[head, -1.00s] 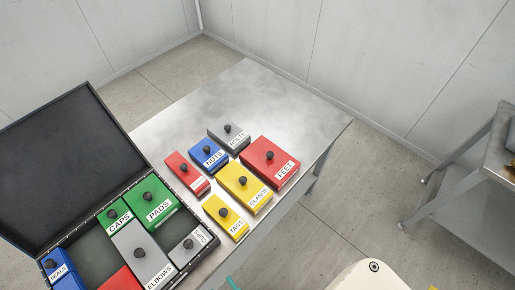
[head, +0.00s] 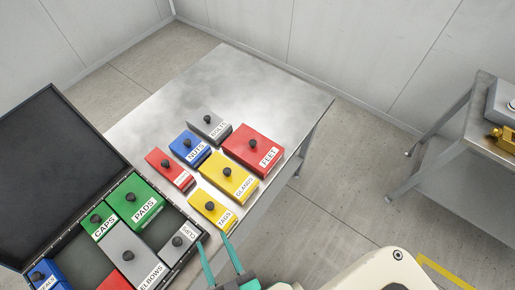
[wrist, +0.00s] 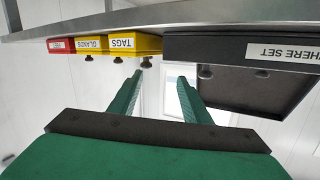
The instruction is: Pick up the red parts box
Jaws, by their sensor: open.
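A large red box labelled FEET (head: 254,149) with a black knob lies at the right end of the loose boxes on the metal table (head: 262,82). A smaller red box (head: 168,170), its label too small to read, lies left of the yellow boxes. Another red box (head: 114,283) shows partly inside the open black case, cut off by the picture's bottom edge. My gripper (head: 212,242) is open and empty by the table's near edge, apart from the boxes. In the wrist view, which is upside down, my gripper (wrist: 162,80) points toward the table, and a red box (wrist: 60,46) shows at far left.
Yellow GLANDS (head: 228,178) and TAGS (head: 212,208) boxes, blue NUTS (head: 190,148) and grey BOLTS (head: 209,126) lie close around the red ones. The case (head: 50,165) stands open at left, holding several boxes. A second bench (head: 465,140) stands right. The table's far part is bare.

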